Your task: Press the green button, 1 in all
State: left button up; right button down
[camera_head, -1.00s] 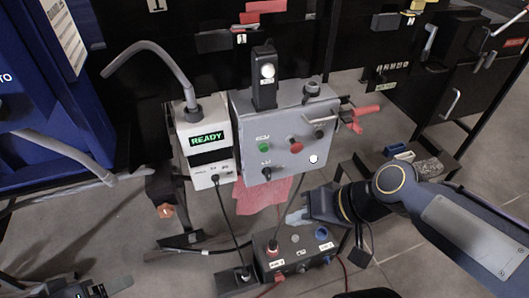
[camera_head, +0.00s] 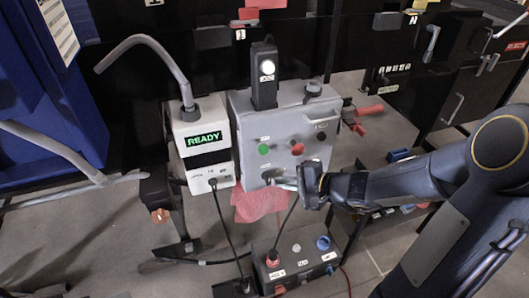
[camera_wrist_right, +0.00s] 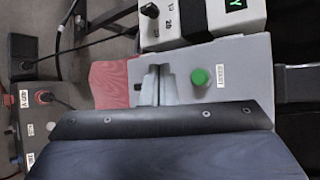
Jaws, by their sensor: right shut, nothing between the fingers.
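The green button (camera_head: 263,150) is on the upper left of the grey control box's (camera_head: 241,111) front face, left of a red button (camera_head: 297,149). It also shows in the right wrist view (camera_wrist_right: 200,77), right of my fingers. My right gripper (camera_head: 275,182) is shut and empty. Its fingertips are in front of the box's lower part, below the green button in the head view, by a dark knob (camera_head: 267,174). In the right wrist view the fingers (camera_wrist_right: 157,72) are together, apart from the button sideways. My left gripper is not in view.
A white unit with a READY display (camera_head: 204,139) and a curved grey pipe stands left of the box. Below are a red cloth (camera_head: 258,204) and a dark box with coloured connectors and cables (camera_head: 298,262). A black lamp block (camera_head: 264,74) rises behind the control box.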

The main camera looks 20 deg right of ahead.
aim_at(264, 151)
jog(key=shift+w, duration=0.1)
jog(key=w+p, duration=0.2)
jog(key=w, duration=0.6)
jog(key=shift+w, duration=0.3)
jog(key=shift+w, duration=0.1)
dwell(1.8)
jog(key=shift+w, duration=0.3)
